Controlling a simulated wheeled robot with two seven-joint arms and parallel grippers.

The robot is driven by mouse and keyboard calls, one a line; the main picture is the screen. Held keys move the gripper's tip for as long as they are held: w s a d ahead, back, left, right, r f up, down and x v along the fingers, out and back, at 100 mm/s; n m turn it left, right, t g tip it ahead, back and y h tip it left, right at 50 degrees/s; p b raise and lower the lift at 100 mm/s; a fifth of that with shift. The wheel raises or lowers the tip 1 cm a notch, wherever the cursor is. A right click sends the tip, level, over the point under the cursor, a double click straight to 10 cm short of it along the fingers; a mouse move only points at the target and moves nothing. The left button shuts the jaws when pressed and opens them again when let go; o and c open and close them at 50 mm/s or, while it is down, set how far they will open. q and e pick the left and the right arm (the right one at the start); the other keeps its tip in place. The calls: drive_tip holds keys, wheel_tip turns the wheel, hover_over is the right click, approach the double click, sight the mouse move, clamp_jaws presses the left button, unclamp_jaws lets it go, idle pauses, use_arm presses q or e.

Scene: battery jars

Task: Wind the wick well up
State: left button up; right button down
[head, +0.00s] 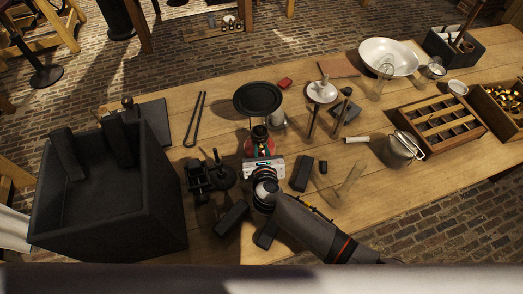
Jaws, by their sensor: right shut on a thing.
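A small red-and-dark thing that looks like a lamp (259,145) stands near the middle of the table, with a dark upper part above its red body. My right gripper (263,161) reaches it from the front and is shut on part of it. The pale gripper body covers its near side, so the exact part between the fingers is hidden. No wick or wick knob can be made out at this size. My left gripper is not in view.
A round black plate (258,98) and a grey cup (277,120) stand just behind the lamp. A large dark open box (75,205) is at the left. Dark blocks (302,174) lie right of my gripper. A wooden compartment tray (440,137) is further right.

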drive_tip(key=shift+m, duration=0.3)
drive_tip(key=shift+d+m+y, duration=0.15)
drive_tip(key=shift+m+y, duration=0.45)
drive_tip(key=shift+d+f+m+y, duration=0.15)
drive_tip(key=shift+m+y, duration=0.25)
drive_tip(key=shift+m, duration=0.2)
drive_tip(key=shift+f+m+y+b, duration=0.1)
drive_tip(key=shift+m+y+b, duration=0.3)
drive_tip(key=shift+m+b, duration=0.3)
drive_tip(key=shift+d+f+m+y+b, duration=0.15)
drive_tip(key=shift+m+y+b, duration=0.55)
drive_tip(key=shift+m+b, duration=0.25)
drive_tip(key=shift+d+f+m+t+y+b, duration=0.1)
drive_tip(key=shift+m+t+y+b, duration=0.45)
drive_tip(key=shift+m+b, duration=1.25)
drive_tip(key=shift+d+f+m+t+y+b, duration=0.15)
drive_tip(key=shift+m+t+y+b, duration=0.4)
drive_tip(key=shift+m+b, duration=1.2)
drive_tip(key=shift+a+f+m+t+y+b, duration=0.1)
drive_tip(key=shift+m+t+y+b, duration=0.4)
drive_tip(key=shift+m+b, duration=1.25)
drive_tip(key=shift+n+b, duration=0.55)
